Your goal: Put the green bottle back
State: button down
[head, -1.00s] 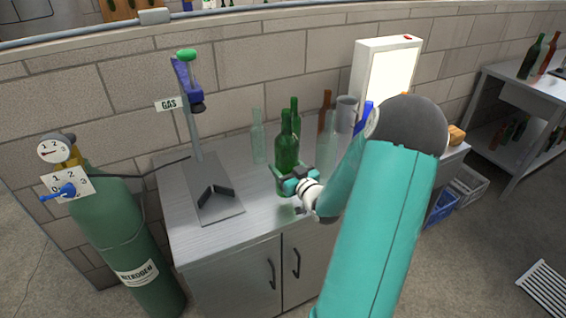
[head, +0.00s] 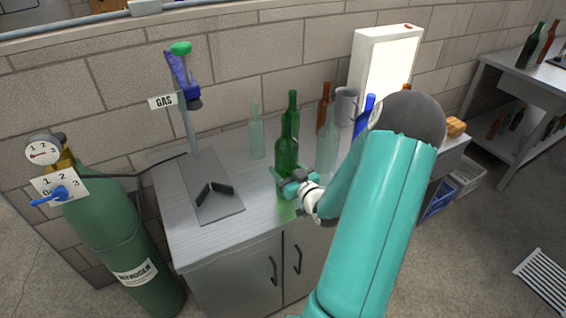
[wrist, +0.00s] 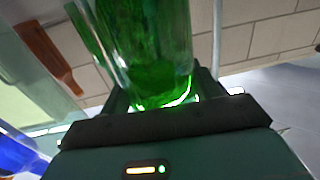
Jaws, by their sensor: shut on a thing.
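A green bottle (head: 286,152) is upright in my gripper (head: 292,188) in the head view, near the front of the metal cabinet top. My gripper is shut on its lower part. In the wrist view the green bottle (wrist: 150,50) fills the upper middle, with the dark jaws (wrist: 165,112) around its base. A second green bottle (head: 292,104) stands just behind the held one. I cannot tell whether the held bottle touches the cabinet top.
A clear bottle (head: 256,135), a brown bottle (head: 324,105), a pale bottle (head: 328,150) and a blue bottle (head: 362,115) stand around it. A gas stand (head: 190,130) is at the left, a lit panel (head: 388,72) behind.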

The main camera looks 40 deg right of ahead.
jog(key=shift+w+d+f, duration=0.15)
jog(key=shift+w+f, duration=0.1)
jog(key=shift+f, duration=0.15)
jog(key=shift+s+r, duration=0.2)
jog(key=shift+w+f, duration=0.15)
jog(key=shift+f, duration=0.1)
jog(key=shift+c, duration=1.6)
grip_release()
jog(key=shift+f, duration=0.15)
jog(key=shift+s, duration=0.2)
jog(key=shift+w+r, duration=0.1)
jog(key=shift+r, duration=0.15)
jog(key=v, duration=1.2)
